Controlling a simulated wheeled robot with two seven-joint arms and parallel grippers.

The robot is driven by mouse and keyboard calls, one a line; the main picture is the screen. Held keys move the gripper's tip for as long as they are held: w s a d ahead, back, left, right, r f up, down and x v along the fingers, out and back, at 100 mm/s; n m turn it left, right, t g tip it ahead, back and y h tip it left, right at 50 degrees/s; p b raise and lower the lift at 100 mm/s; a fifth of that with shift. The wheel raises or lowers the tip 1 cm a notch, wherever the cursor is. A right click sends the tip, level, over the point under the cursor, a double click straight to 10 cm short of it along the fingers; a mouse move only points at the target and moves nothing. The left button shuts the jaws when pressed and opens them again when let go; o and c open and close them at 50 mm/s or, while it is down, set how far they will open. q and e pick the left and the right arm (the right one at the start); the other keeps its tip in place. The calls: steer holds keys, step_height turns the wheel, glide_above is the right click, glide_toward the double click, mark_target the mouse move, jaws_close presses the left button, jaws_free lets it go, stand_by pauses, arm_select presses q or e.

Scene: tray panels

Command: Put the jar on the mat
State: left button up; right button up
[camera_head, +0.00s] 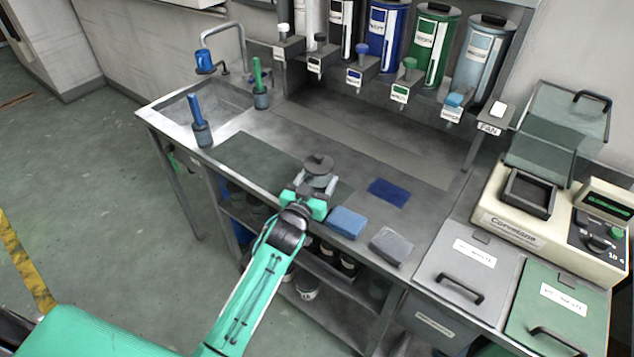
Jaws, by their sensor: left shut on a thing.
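A grey jar (319,164) with a round lid and knob is in the jaws of my left gripper (317,184), over the middle of the bench. The gripper and wrist hide much of its lower part, so I cannot tell whether it touches the surface. A small dark blue mat (389,192) lies flat and bare to the right of the jar. A larger dark grey-green mat (250,160) lies flat to the left and reaches beneath the gripper. My right gripper is not in view.
A blue block (346,222) and a grey block (391,246) lie at the bench's front edge. Holders with a blue handle (195,109) and a green handle (257,75) stand by the sink. A scale (535,205) and lidded bins (470,270) are at right.

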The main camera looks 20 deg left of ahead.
arm_select(q)
steer(key=shift+f, duration=0.4)
steer(key=shift+f, duration=0.1)
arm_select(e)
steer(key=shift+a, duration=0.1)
arm_select(q)
steer(key=o, duration=1.4)
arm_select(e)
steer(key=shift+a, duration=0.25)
